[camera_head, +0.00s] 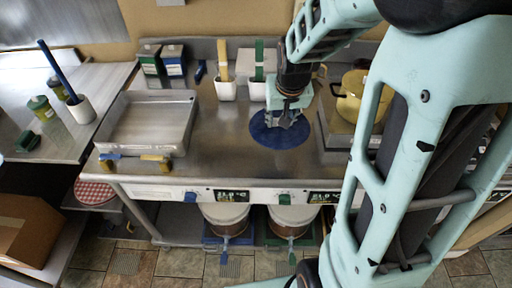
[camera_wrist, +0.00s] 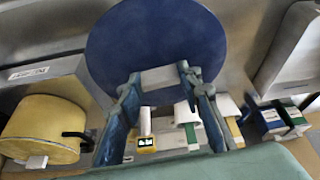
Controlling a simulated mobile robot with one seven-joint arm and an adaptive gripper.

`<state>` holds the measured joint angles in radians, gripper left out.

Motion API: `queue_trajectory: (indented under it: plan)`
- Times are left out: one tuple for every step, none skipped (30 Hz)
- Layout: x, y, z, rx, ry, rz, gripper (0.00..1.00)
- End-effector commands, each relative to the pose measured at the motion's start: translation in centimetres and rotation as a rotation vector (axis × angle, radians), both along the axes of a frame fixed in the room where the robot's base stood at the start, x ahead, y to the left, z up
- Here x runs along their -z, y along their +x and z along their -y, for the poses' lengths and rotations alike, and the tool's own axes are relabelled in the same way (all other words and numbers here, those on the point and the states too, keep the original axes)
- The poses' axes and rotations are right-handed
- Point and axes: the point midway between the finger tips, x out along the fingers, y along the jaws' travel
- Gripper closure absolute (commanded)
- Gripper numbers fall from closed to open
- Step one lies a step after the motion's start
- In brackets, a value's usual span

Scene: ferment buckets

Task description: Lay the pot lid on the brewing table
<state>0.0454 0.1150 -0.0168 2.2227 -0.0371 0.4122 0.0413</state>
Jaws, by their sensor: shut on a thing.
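The pot lid (camera_head: 262,135) is a round blue disc in the head view, below my gripper (camera_head: 283,120) and over the middle of the brewing table (camera_head: 225,168). The lid looks roughly flat; I cannot tell whether it touches the steel top. In the wrist view the lid (camera_wrist: 155,35) fills the upper middle, beyond the fingertips of my gripper (camera_wrist: 165,80).
A steel tray (camera_head: 145,125) lies left of the lid. Two white holders (camera_head: 226,91) with yellow and green tools, and green and blue boxes (camera_head: 173,62), stand at the back. Bare steel lies between tray and lid. Buckets (camera_head: 225,215) stand below.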

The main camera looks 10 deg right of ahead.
Motion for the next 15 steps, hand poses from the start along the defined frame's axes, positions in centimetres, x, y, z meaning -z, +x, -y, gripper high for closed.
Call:
queue_trajectory:
  plan:
    - [1.5, -0.4, 0.8, 0.021, -0.001, 0.003, 0.94]
    - [1.8, -0.6, 1.4, 0.034, -0.001, 0.004, 0.94]
    - [2.0, -0.9, 2.0, 0.050, 0.000, 0.006, 0.94]
    - [2.3, -1.1, 2.4, 0.061, 0.001, 0.005, 0.94]
    - [2.4, -1.4, 2.8, 0.072, 0.003, 0.004, 0.94]
    - [2.6, -1.6, 3.2, 0.085, 0.004, 0.006, 0.94]
    - [2.7, -1.8, 3.5, 0.092, 0.006, 0.006, 0.94]
    - [2.8, -2.0, 3.8, 0.101, 0.008, 0.005, 0.94]
    - [2.9, -2.2, 4.1, 0.108, 0.010, 0.004, 0.94]
    - [3.0, -2.3, 4.2, 0.112, 0.010, 0.004, 0.94]
    - [3.0, -2.3, 4.3, 0.115, 0.012, 0.003, 0.94]
    - [3.1, -2.2, 4.3, 0.119, 0.012, 0.004, 0.94]
    - [3.2, -2.0, 4.1, 0.119, 0.012, 0.003, 0.94]
    - [3.4, -1.7, 4.0, 0.119, 0.012, 0.002, 0.94]
    - [3.7, -1.2, 3.6, 0.120, 0.011, 0.002, 0.94]
